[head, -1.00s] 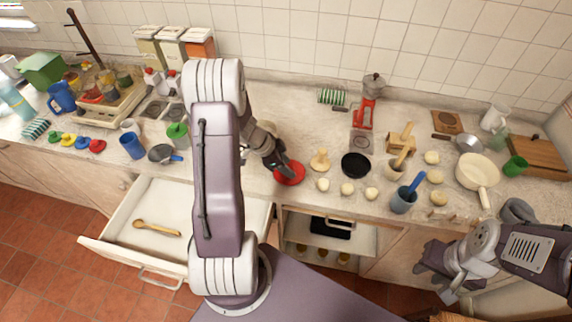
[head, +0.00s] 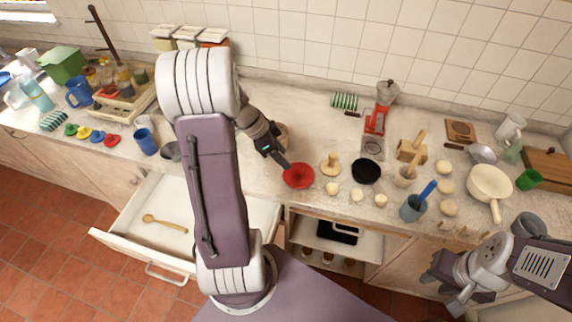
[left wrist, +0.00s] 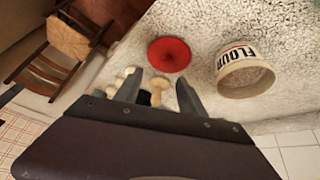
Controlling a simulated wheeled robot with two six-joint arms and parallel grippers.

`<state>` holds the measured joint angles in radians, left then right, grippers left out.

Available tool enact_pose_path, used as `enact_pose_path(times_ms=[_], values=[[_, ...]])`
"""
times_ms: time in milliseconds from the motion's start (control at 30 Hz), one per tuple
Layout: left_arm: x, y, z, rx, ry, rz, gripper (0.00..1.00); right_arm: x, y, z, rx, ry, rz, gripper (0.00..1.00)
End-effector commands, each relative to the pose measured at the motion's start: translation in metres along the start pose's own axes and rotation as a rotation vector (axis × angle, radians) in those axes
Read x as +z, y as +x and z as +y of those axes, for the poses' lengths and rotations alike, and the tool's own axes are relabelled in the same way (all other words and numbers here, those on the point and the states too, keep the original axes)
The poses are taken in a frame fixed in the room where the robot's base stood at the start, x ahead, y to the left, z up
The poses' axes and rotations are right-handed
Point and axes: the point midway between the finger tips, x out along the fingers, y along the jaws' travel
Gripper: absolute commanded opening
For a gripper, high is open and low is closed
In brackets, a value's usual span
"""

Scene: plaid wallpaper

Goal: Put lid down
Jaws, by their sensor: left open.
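The red lid (head: 299,176) lies on the counter near its front edge, with its knob in view. It also shows in the left wrist view (left wrist: 169,54), beyond my fingertips. My left gripper (head: 282,161) is open and empty, just behind and left of the lid. In the left wrist view its two fingers (left wrist: 157,92) stand apart with the lid outside them. My right gripper (head: 452,290) hangs low at the right, away from the lid; its jaw opening is unclear.
A FLOUR tub (left wrist: 243,72) stands close to the lid, mostly hidden by my left arm in the head view. Right of the lid are a wooden piece (head: 330,165), pale dough balls and a black disc (head: 366,171). An open drawer (head: 130,240) juts out below.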

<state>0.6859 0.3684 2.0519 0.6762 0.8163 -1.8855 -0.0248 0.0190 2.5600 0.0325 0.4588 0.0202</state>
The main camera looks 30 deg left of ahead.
Motion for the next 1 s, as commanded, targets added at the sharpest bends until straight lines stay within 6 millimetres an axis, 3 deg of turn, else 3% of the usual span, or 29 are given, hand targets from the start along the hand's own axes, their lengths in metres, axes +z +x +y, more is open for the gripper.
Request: enact_pose_path(times_ms=[200, 400, 600, 1000], values=[[-0.007, 0.027, 0.097, -0.024, -0.349, -0.268, 0.47, 0.000, 0.000, 0.000, 0.000, 0.000, 0.000, 0.32], [0.001, 0.033, 0.151, -0.185, -0.600, -0.338, 0.47, 0.000, 0.000, 0.000, 0.000, 0.000, 0.000, 0.32], [0.004, 0.034, 0.165, -0.245, -0.695, -0.323, 0.47, 0.000, 0.000, 0.000, 0.000, 0.000, 0.000, 0.32], [0.004, 0.034, 0.165, -0.246, -0.702, -0.322, 0.47, 0.000, 0.000, 0.000, 0.000, 0.000, 0.000, 0.32]])
